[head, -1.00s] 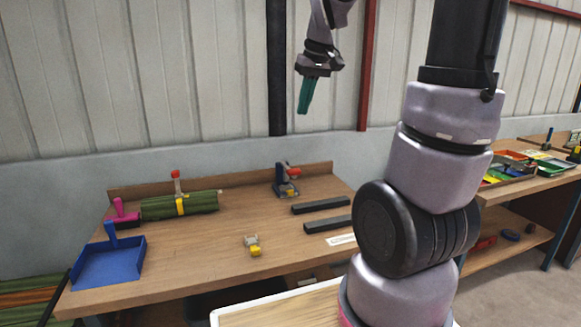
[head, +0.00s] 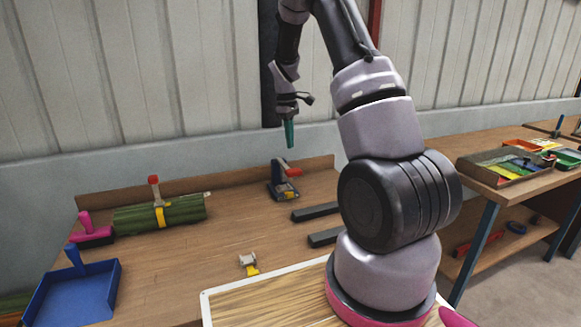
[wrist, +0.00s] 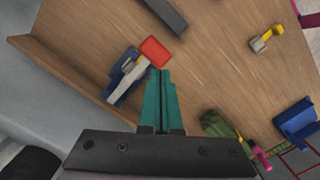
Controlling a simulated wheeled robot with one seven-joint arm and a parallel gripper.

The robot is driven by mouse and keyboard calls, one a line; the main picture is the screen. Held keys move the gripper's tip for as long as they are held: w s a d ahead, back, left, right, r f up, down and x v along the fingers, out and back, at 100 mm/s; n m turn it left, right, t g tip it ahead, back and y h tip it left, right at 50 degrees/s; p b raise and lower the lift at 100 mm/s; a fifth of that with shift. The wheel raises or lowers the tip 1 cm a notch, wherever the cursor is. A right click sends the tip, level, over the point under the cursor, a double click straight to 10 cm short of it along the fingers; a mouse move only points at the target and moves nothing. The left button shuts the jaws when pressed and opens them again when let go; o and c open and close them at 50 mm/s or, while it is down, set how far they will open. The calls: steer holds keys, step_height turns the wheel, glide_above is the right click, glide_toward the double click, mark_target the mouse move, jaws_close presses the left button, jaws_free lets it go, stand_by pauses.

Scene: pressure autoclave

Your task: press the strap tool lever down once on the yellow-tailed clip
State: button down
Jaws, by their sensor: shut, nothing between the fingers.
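My gripper (head: 290,146) has teal fingers that are shut and empty. It points down above the blue tool (head: 284,186) at the back of the bench. This tool has a lever with a red end; in the wrist view the red end (wrist: 153,51) appears just beyond my fingertips (wrist: 160,73). I cannot tell whether they touch. A small grey clip with a yellow tail (head: 249,265) lies near the bench front, apart from my gripper. A green bundle (head: 182,212) has a yellow band (head: 160,217) with an upright, red-topped handle (head: 154,188).
Two dark bars (head: 315,212) lie right of the blue tool. A blue dustpan (head: 73,292) and a pink-handled brush (head: 88,232) are at the left. A low backboard edges the bench. The bench middle is clear. A side bench holds trays (head: 507,168).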

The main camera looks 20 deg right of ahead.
mark_target(291, 169)
steer(key=shift+w+d+f, duration=0.15)
steer(key=shift+w+f, duration=0.4)
steer(key=shift+f, duration=0.05)
steer(key=shift+s+d+f, duration=0.1)
steer(key=shift+s+f, duration=0.05)
steer(key=shift+f, duration=1.6)
steer(key=shift+s+d+f, duration=0.1)
steer(key=shift+s+f, duration=0.05)
steer(key=shift+f, duration=1.55)
steer(key=shift+f, duration=2.25)
